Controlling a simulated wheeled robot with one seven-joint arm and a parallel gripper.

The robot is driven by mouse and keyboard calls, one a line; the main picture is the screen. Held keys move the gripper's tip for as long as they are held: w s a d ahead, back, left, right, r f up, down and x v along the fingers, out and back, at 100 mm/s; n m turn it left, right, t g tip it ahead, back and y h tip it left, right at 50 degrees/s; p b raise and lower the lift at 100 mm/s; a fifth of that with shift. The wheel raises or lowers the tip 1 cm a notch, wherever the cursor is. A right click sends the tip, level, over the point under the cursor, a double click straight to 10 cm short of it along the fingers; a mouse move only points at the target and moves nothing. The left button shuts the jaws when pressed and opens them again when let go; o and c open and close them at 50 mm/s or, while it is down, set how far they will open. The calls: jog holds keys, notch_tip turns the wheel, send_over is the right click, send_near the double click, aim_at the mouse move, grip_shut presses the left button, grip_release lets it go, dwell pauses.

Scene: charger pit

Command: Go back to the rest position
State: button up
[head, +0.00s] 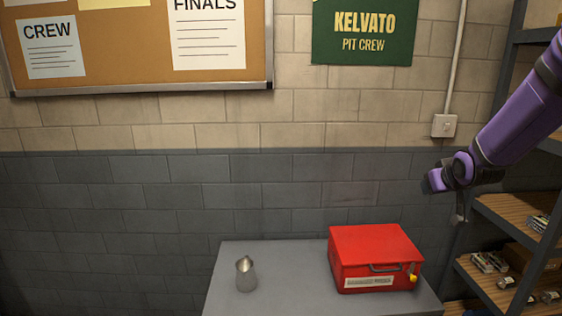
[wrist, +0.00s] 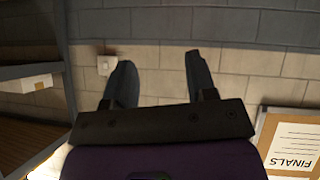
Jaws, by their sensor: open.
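A red box (head: 374,258) with a handle and a yellow part at its front corner stands on a grey table (head: 300,290). A metal jug (head: 246,275) stands left of it. Wooden shelves (head: 512,222) with small parts are close to my arm at the right.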

jog(key=s+a+r+g, duration=0.1)
jog(key=s+a+r, duration=0.2)
jog(key=s+r, duration=0.35)
jog(key=s+a+r+g, duration=0.1)
jog(key=s+a+r, duration=0.2)
jog(key=s, duration=0.6)
jog(key=s+a+g, duration=0.1)
jog(key=s+a, duration=0.1)
jog(key=s, duration=0.7)
jog(key=s+a+r+m+g+y, duration=0.1)
jog(key=s+a+g, duration=0.1)
jog(key=s, duration=0.7)
jog(key=shift+s+a+r, duration=0.15)
jog(key=shift+s+r, duration=0.1)
jog(key=shift+s, duration=0.15)
